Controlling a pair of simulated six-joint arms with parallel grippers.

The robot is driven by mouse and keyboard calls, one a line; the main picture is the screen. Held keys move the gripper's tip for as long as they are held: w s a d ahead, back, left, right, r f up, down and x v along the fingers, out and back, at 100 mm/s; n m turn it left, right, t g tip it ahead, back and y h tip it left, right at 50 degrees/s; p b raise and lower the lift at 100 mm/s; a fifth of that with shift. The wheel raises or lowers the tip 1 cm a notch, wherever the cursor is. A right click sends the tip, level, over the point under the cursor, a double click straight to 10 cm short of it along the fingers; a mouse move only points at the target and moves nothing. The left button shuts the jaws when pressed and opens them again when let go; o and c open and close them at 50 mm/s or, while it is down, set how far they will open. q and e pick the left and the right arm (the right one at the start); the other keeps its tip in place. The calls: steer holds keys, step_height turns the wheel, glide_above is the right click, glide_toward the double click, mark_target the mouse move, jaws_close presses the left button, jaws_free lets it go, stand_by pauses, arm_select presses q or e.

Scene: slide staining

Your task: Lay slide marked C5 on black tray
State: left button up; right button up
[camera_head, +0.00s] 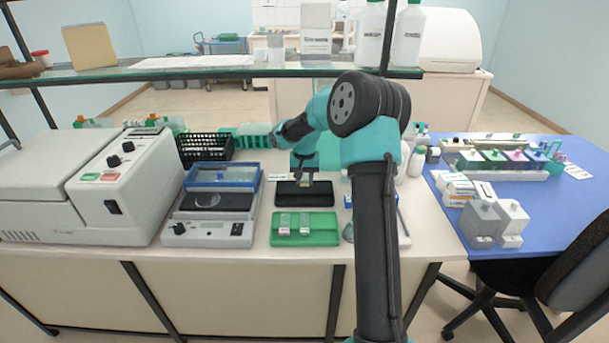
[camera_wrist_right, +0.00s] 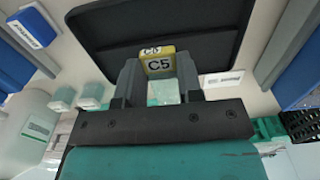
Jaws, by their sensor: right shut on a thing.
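The slide marked C5 (camera_wrist_right: 160,64) has a yellow label end and a clear glass body. In the right wrist view it sits between the two fingers of my right gripper (camera_wrist_right: 158,82), which is shut on it. The black tray (camera_head: 289,194) lies on the bench. It also shows in the right wrist view (camera_wrist_right: 205,40), behind the yellow end of the slide. In the head view my right gripper (camera_head: 305,180) is over the far part of the black tray. I cannot tell whether the slide touches the tray. My left gripper is in neither view.
A green tray (camera_head: 304,238) with slides lies in front of the black tray. A balance-like device (camera_head: 210,232) with a blue-rimmed lid stands left, and a black basket (camera_head: 205,150) behind it. White bottles (camera_head: 416,163) stand right of my arm.

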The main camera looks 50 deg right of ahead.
steer(key=shift+f, duration=2.35)
steer(key=shift+f, duration=0.25)
steer(key=o, duration=1)
steer(key=shift+r, duration=0.1)
step_height(320, 180, up, 17)
